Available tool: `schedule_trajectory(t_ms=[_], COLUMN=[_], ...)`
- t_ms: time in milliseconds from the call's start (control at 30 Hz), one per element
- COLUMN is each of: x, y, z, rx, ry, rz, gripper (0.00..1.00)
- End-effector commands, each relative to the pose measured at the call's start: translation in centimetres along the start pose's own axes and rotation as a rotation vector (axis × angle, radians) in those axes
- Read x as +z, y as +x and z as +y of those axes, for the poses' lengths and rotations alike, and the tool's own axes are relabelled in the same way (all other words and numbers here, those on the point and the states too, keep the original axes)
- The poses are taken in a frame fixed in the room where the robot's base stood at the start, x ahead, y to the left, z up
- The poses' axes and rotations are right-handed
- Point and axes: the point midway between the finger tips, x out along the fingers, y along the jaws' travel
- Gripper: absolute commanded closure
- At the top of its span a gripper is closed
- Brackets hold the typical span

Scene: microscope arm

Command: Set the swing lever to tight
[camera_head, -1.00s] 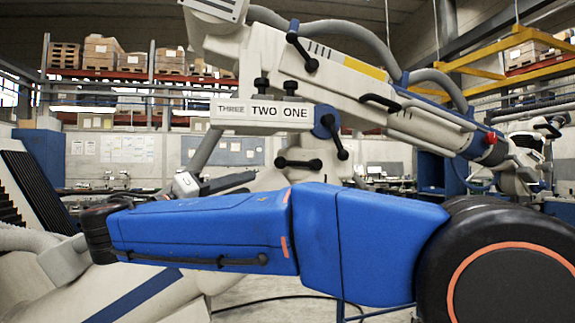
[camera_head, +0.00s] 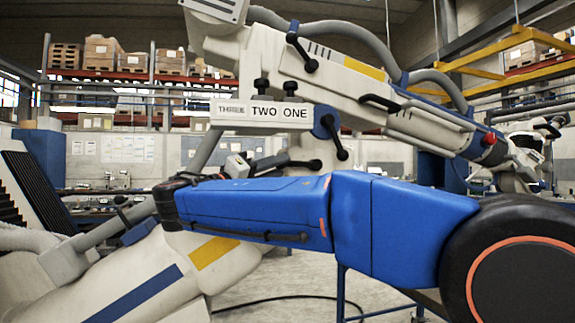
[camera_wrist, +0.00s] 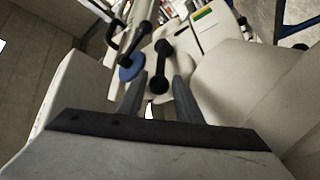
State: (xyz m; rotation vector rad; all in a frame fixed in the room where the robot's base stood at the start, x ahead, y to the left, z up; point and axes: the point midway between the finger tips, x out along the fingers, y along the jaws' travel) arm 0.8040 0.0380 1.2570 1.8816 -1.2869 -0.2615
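A black double-knobbed lever (camera_head: 300,162) lies about level on the pale microscope arm (camera_head: 345,85), below the label plate. I take it to be the swing lever, but no name or tight mark is readable. In the wrist view this lever (camera_wrist: 161,66) is ahead of my gripper (camera_wrist: 161,80), its near knob in line with the gap between the fingers. The gripper is open and looks empty; I cannot tell whether a finger touches the knob.
A second black lever (camera_head: 335,136) on a blue disc sits just above right, close to my left finger in the wrist view. Another black lever (camera_head: 302,47) is higher up. The label plate (camera_head: 262,114) reads THREE, TWO, ONE. Pale housings flank my gripper.

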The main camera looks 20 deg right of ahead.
Motion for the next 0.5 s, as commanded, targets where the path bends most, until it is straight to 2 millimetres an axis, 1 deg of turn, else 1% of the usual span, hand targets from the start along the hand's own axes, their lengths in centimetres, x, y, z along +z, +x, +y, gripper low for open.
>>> schedule_trajectory(t_ms=[33, 100, 233, 333, 500], x=[0.1, 0.1, 0.1, 0.0, 0.0], y=[0.9, 1.9, 3.2, 3.9, 4.3], z=[0.1, 0.1, 0.0, 0.0, 0.0], rx=[0.002, 0.002, 0.001, 0.001, 0.000], ry=[0.000, 0.000, -0.001, -0.001, 0.000], rz=[-0.002, -0.002, -0.001, -0.001, 0.001], gripper=[0.68, 0.68, 0.68, 0.68, 0.68])
